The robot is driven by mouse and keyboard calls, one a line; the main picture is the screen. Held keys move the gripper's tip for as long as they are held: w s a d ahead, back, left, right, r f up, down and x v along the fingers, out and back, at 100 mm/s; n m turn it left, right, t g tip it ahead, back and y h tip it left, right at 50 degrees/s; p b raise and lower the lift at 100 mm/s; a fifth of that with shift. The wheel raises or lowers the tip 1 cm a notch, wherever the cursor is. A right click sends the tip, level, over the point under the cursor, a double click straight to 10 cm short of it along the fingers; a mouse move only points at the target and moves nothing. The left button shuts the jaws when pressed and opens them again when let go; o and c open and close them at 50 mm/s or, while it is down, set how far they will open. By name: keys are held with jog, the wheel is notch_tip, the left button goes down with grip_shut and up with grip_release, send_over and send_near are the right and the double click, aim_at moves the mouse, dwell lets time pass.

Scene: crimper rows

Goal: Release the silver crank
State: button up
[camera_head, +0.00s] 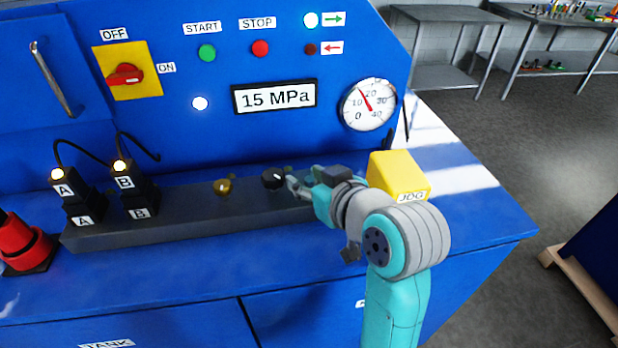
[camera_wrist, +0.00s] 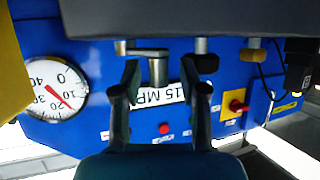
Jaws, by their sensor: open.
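The silver crank (camera_wrist: 158,68) shows in the wrist view, its grey handle standing between my two fingers and its short arm running left to a pivot. My gripper (camera_wrist: 161,84) is open, with one finger on each side of the handle and a visible gap to each. In the head view my gripper (camera_head: 297,184) is at the right part of the dark manifold block (camera_head: 190,222), beside a black knob (camera_head: 272,179). There the crank is mostly hidden by my gripper.
A brass knob (camera_head: 222,187) and plugs A (camera_head: 80,207) and B (camera_head: 137,196) stand left along the block. A yellow JOG box (camera_head: 398,174) is close to my wrist on the right. The blue panel with the 15 MPa display (camera_head: 274,96) and gauge (camera_head: 369,104) rises behind.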

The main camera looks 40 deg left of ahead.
jog(key=v, duration=1.1)
jog(key=shift+s+d, duration=0.2)
jog(key=shift+d, duration=0.15)
jog(key=shift+r, duration=0.15)
